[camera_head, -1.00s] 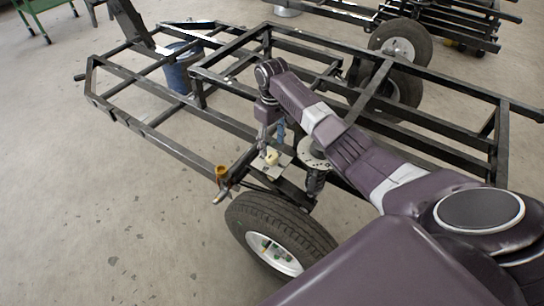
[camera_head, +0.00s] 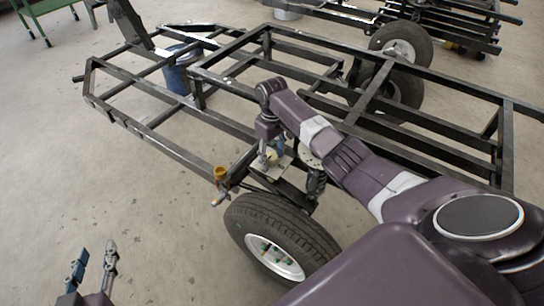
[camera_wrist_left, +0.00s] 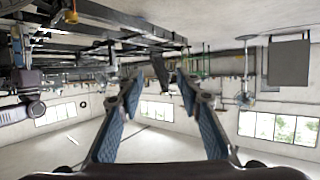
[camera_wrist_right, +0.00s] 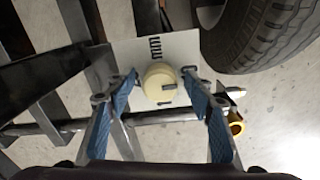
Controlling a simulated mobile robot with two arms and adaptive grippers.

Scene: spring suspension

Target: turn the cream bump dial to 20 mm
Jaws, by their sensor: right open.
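The cream dial (camera_wrist_right: 158,80) is a round knob on a pale plate (camera_wrist_right: 186,48) and has a dark pointer mark on its face. Black markings and lettering sit around it, too small to read surely. In the right wrist view the open fingers of my right gripper (camera_wrist_right: 163,88) are on either side of the dial, with gaps visible. In the head view my right gripper (camera_head: 271,146) is over the plate (camera_head: 285,161) and partly hides the dial. My left gripper (camera_head: 97,247) is open and empty at the lower left, far from the dial; its spread fingers show in the left wrist view (camera_wrist_left: 158,85).
A black trailer frame (camera_head: 180,118) spans the scene. A tyre (camera_head: 262,216) stands just in front of the plate, and a spring damper (camera_head: 316,182) is to its right. A yellow-orange cup-shaped part (camera_head: 220,173) is to the left. Open concrete floor lies at the left.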

